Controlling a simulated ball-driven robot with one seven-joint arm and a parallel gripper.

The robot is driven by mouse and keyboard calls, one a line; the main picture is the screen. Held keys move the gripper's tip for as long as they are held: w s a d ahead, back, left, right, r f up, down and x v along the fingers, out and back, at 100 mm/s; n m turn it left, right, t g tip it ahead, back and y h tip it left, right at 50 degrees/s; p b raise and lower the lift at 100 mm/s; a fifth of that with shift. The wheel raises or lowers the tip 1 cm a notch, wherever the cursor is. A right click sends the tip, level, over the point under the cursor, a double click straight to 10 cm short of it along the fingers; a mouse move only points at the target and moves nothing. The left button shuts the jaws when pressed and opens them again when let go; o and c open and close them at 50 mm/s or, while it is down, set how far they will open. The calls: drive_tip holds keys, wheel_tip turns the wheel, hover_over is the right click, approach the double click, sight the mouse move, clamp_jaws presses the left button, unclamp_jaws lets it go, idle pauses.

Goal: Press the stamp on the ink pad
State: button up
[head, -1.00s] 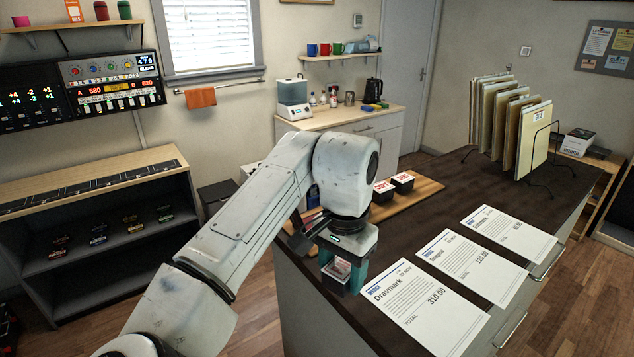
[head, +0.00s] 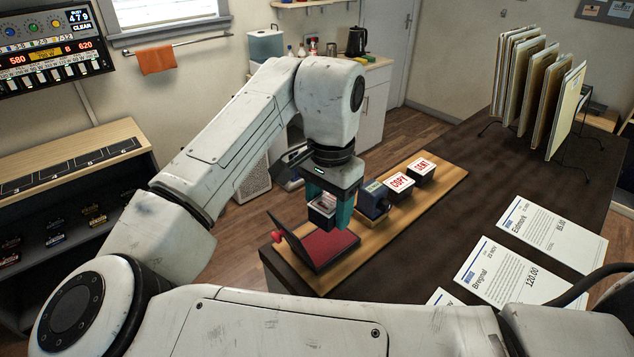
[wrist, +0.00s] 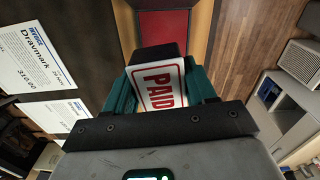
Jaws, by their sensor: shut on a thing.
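My gripper (head: 331,208) has teal fingers and is shut on a dark stamp (head: 321,213). In the wrist view the stamp (wrist: 162,87) has a white top reading PAID in red, between the fingers. The open ink pad (head: 326,247) has a red surface, a raised dark lid and a red knob, and lies at the near end of the wooden board. The held stamp appears above the pad's far edge, apparently clear of it. In the wrist view the red pad (wrist: 163,25) shows ahead of the stamp. The stamp's underside is hidden.
On the wooden board (head: 440,188) stand a blue-grey device (head: 373,200), a COPY stamp (head: 399,187) and a SENT stamp (head: 421,171). Invoices (head: 509,272) lie to the right on the dark counter. A rack of folders (head: 538,85) stands at the back.

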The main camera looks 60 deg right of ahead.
sight(326, 241)
drive_tip(key=shift+w+d+f, duration=0.1)
drive_tip(key=shift+w+d, duration=0.15)
drive_tip(key=shift+w, duration=0.05)
wheel_tip(326, 241, down, 5)
drive_tip(key=b, duration=0.5)
drive_tip(key=shift+f, duration=0.7)
drive_tip(key=shift+f, duration=0.25)
idle(0.9)
drive_tip(key=shift+r, duration=0.15)
wheel_tip(326, 241, up, 7)
drive_tip(key=p, duration=0.6)
drive_tip(key=shift+r+p, duration=0.2)
drive_tip(key=shift+p, duration=0.1)
drive_tip(key=shift+s+a+f, duration=0.1)
